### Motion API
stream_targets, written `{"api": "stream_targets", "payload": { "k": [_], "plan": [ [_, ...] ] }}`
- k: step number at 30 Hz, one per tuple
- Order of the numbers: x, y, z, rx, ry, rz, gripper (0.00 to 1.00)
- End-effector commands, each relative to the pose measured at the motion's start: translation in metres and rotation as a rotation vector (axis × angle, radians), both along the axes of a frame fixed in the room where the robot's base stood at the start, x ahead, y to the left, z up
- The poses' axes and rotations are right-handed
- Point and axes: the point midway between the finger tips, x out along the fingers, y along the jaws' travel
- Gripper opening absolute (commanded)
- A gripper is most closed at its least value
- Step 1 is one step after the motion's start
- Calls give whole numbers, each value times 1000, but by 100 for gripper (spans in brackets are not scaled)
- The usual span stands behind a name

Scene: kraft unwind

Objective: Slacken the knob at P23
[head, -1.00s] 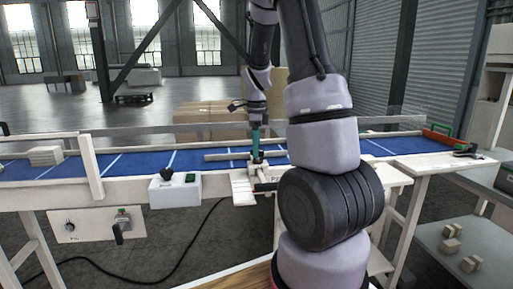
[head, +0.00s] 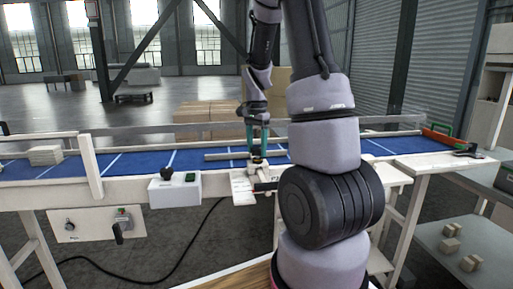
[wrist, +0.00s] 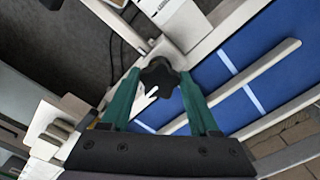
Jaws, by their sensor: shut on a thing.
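A black star-shaped knob (wrist: 158,77) stands on a pale bracket at the conveyor's near rail. In the wrist view it lies between the two teal fingertips of my gripper (wrist: 159,80), which are shut on its sides. In the head view my gripper (head: 257,147) points straight down over the bracket (head: 258,167), and its fingers partly hide the knob. A pale guide bar (wrist: 250,88) runs over the blue belt beside the knob. It also shows in the head view (head: 222,156). A label by the bracket is too small to read.
The blue belt (head: 130,165) runs across the view. A white box (head: 175,190) with a black knob sits on the near rail to the left. A switch panel (head: 97,223) hangs below.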

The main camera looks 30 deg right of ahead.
Motion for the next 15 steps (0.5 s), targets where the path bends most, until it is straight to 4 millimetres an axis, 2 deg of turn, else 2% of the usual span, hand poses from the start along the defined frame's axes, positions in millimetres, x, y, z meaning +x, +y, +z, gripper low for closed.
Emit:
{"api": "stream_targets", "payload": {
  "k": [6, 15],
  "plan": [
    [-3, 0, -3, 2, 8, 165, 6],
    [-4, 0, -3, 3, 8, 307, 6]
  ]
}}
